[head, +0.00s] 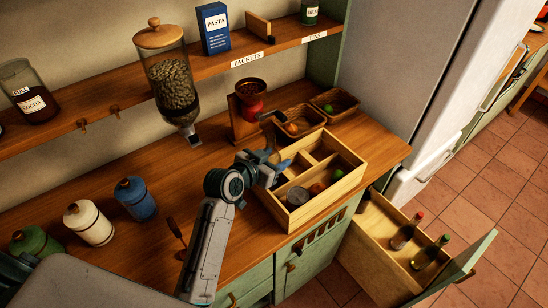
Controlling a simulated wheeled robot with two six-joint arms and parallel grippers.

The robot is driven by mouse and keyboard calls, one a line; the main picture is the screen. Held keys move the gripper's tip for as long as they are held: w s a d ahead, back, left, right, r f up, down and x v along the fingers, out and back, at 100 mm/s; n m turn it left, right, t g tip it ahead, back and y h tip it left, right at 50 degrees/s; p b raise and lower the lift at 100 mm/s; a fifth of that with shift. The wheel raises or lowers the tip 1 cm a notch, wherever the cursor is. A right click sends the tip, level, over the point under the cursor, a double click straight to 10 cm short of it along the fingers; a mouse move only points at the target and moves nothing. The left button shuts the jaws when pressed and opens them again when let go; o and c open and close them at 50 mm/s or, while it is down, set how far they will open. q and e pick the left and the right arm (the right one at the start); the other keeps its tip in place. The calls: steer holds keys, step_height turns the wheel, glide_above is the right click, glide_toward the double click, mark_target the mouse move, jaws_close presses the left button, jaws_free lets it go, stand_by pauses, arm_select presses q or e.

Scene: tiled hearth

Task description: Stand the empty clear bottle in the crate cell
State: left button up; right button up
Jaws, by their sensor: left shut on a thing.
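My left gripper (275,168) is over the back left corner of a wooden divided box on the counter (316,214). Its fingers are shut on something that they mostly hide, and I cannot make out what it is. In the open pull-out at the lower right (367,265) stand a red-capped bottle (403,234) and a dark green bottle (430,254). I cannot pick out a clear empty bottle for certain. No separate crate is clear to me; the box and the pull-out are the open containers. My right gripper is not in view.
The box holds a round tin (297,197) and some fruit. A bean dispenser (172,79) hangs at the shelf. Canisters (135,198) stand at left. The counter between them and my arm is mostly clear.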

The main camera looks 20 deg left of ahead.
arm_select(q)
steer(key=shift+f, duration=0.45)
steer(key=shift+f, duration=0.1)
steer(key=o, duration=1.1)
